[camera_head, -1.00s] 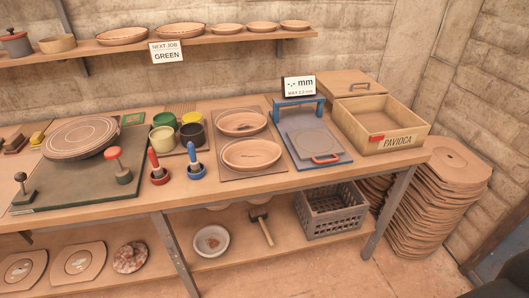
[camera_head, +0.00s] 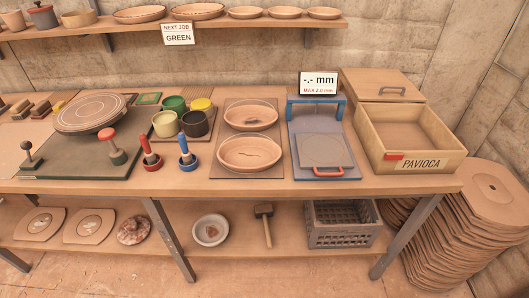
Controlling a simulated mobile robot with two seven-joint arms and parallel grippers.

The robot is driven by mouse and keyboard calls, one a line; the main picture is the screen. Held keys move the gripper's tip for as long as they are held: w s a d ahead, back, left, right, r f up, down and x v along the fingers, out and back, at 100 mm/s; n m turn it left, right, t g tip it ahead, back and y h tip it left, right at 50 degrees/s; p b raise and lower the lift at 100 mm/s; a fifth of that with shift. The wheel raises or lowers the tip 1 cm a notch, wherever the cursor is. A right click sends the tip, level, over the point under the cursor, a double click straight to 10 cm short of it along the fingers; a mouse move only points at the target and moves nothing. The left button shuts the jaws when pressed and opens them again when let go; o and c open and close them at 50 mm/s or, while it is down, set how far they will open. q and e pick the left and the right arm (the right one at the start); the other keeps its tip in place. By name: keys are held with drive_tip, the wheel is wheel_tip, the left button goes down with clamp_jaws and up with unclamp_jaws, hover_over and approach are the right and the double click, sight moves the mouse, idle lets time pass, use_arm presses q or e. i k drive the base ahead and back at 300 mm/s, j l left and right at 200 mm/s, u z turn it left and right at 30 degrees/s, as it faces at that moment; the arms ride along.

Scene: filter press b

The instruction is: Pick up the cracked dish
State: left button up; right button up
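Two oval clay dishes lie one behind the other on a flat board (camera_head: 218,172) at the middle of the workbench. The front dish (camera_head: 240,150) has a thin dark line across its inside that looks like a crack. The rear dish (camera_head: 248,113) also has a faint mark inside, too small to tell what it is. Neither of my grippers is in view.
Left of the dishes stand several coloured cups (camera_head: 195,124) and red and blue-handled tools (camera_head: 187,155). A shelf with dishes (camera_head: 200,11) runs above.

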sight(250, 154)
drive_tip(key=i+l, duration=0.1)
drive_tip(key=l, duration=0.35)
drive_tip(key=i+l, duration=0.1)
drive_tip(key=l, duration=0.3)
drive_tip(key=i+l, duration=0.1)
drive_tip(key=l, duration=0.35)
drive_tip(key=i+l, duration=0.1)
drive_tip(key=l, duration=0.35)
